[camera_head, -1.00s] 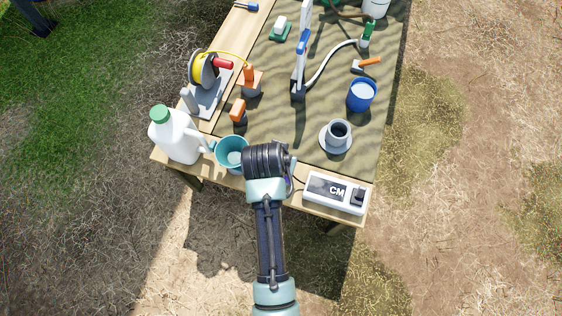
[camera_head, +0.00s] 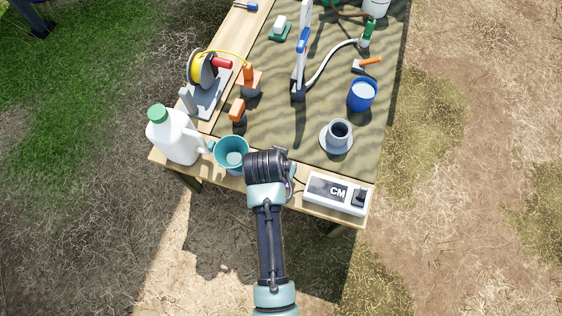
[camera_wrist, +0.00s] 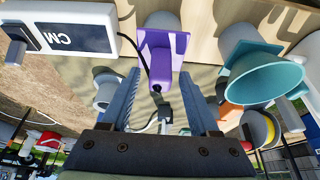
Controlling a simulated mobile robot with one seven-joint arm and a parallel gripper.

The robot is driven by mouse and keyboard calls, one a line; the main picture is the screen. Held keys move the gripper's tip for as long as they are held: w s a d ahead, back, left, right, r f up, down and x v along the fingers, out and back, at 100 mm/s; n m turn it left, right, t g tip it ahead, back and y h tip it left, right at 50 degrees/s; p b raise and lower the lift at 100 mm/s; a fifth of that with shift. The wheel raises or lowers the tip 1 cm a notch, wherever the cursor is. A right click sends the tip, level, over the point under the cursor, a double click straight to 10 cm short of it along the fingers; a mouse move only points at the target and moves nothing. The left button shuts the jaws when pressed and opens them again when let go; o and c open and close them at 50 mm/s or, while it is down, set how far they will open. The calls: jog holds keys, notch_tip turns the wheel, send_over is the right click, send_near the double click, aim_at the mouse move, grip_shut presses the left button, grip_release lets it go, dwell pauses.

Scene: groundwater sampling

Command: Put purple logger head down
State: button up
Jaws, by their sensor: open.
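The purple logger head (camera_wrist: 162,50) is in the wrist view, just beyond and between my fingertips, with a grey cylindrical part at its far end and the light wooden table top behind it. Its dark tip points toward my gripper. My gripper (camera_wrist: 160,78) is open, its two blue-grey fingers apart on either side of the head's near end. In the head view my wrist hides the fingers, and only a sliver of purple (camera_head: 289,188) shows beside it. I cannot tell exactly how the head rests on the wood.
A white CM meter box (camera_head: 337,193) lies right of my wrist, a dark cable running from it toward the purple head. A teal cup (camera_head: 231,153) is close on the left, beside a white jug (camera_head: 175,137). A grey cup on a saucer (camera_head: 336,136) stands behind.

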jog(key=p+v, duration=0.5)
jog(key=v, duration=0.7)
jog(key=w+r+n+t, duration=0.1)
jog(key=w+r+t, duration=0.35)
jog(key=r, duration=0.65)
jog(key=w+r+t+y, duration=0.1)
jog(key=w+r+t, duration=0.4)
jog(key=r, duration=0.7)
jog(key=w+r+n+t, duration=0.1)
jog(key=w+r+t, duration=0.2)
jog(key=w+r, duration=0.55)
jog(key=s+r+t, duration=0.3)
jog(key=s+r, duration=0.2)
jog(key=r, duration=0.6)
jog(key=s+d+r+n+t, duration=0.1)
jog(key=s+r+t, duration=0.3)
jog(key=r, duration=0.7)
jog(key=s+r+t, duration=0.3)
jog(key=s+r, duration=0.3)
jog(key=r, duration=0.6)
jog(key=shift+s+d+n+t, duration=0.2)
jog(key=shift+n+t, duration=0.1)
jog(key=shift+t, duration=0.05)
